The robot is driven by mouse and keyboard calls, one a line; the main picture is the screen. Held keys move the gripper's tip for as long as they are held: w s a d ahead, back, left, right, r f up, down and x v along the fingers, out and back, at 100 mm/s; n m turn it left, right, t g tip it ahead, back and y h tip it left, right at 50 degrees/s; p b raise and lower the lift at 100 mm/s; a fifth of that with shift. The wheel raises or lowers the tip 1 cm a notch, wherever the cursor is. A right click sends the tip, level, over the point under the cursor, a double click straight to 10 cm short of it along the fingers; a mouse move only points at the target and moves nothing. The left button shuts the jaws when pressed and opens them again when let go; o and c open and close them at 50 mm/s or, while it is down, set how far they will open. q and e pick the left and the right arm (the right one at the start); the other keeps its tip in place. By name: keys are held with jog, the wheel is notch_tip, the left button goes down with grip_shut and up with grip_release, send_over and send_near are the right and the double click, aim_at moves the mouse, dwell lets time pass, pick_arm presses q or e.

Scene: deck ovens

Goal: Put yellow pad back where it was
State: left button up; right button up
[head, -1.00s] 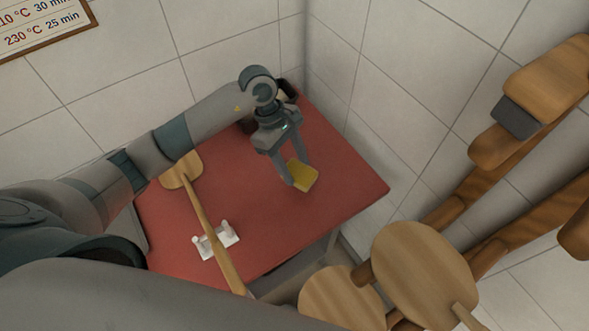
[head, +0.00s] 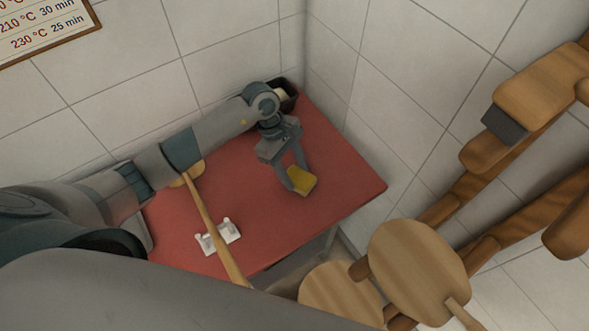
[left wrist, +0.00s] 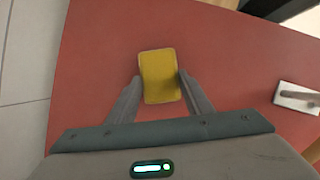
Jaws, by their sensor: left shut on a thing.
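The yellow pad (head: 302,182) is a small flat block over the right part of the red table (head: 345,190). My left gripper (head: 299,180) is shut on it, with a finger at each side. In the left wrist view the pad (left wrist: 158,75) sits between the fingertips (left wrist: 158,83) and sticks out beyond them. I cannot tell whether the pad touches the table top or is just above it. My right gripper is not in view.
A white holder (head: 218,236) and a long-handled wooden peel (head: 208,220) are on the table's left part. A dark container (head: 288,92) stands at the back corner by the tiled walls. Wooden round boards and a rack (head: 420,268) are at the right.

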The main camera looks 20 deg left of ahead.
pick_arm(q)
jog(key=o, duration=0.9)
jog(key=shift+o, duration=0.2)
jog(key=shift+w+a+r, duration=0.1)
jog(key=shift+a+r, duration=0.05)
jog(key=shift+r, duration=0.15)
jog(key=b+v, duration=0.5)
jog(key=v, duration=0.6)
jog(key=shift+r+b, duration=0.2)
jog(key=shift+b, duration=0.2)
jog(key=shift+f, duration=0.1)
